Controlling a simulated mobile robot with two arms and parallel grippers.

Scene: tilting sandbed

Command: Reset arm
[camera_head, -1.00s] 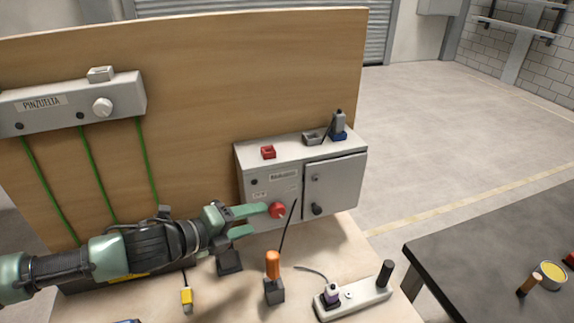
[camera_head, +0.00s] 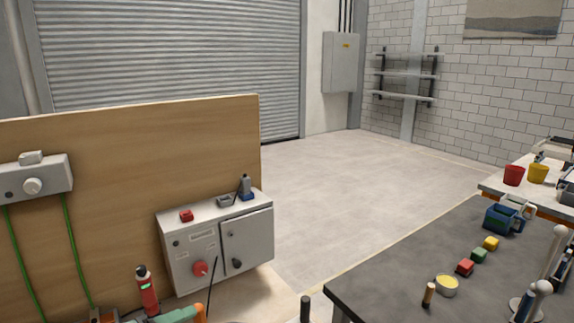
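Part of my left gripper (camera_head: 178,315) shows as a green piece at the bottom edge, in front of the control box. The rest of that arm is cut off below the picture, so I cannot tell whether its fingers are apart. An orange piece (camera_head: 200,313) shows right beside it, and whether they touch is unclear. The grey control box (camera_head: 190,272) has a red knob (camera_head: 200,268) on its front and a door on its right half. My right gripper is not in view.
A wooden panel (camera_head: 110,150) stands behind the bench. A red bottle-like object (camera_head: 148,290) stands at lower left. The floor (camera_head: 340,200) beyond is clear.

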